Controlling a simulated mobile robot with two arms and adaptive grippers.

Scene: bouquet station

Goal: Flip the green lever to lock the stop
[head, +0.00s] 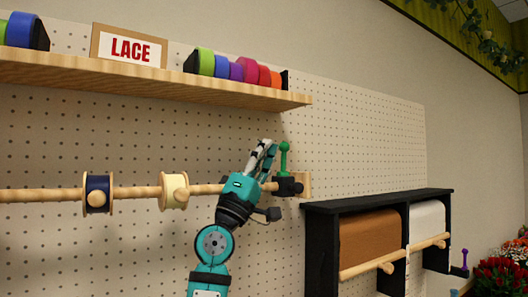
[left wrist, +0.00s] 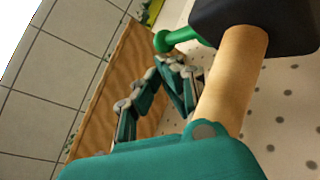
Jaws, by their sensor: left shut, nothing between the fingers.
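The green lever (head: 284,156) stands upright on a black stop (head: 289,187) near the right end of the wooden rod (head: 133,192). It also shows in the left wrist view (left wrist: 178,39), its knob just beyond my fingertips. My left gripper (head: 269,145) is shut and empty, with its fingers pointing up just left of the lever. In the left wrist view the wooden rod (left wrist: 233,80) runs beside the fingers to the black stop (left wrist: 255,22). I cannot tell whether the fingers touch the lever. My right gripper is in neither view.
A navy spool (head: 97,194) and a cream spool (head: 174,191) sit on the rod to the left. A black paper-roll rack (head: 326,250) stands at lower right.

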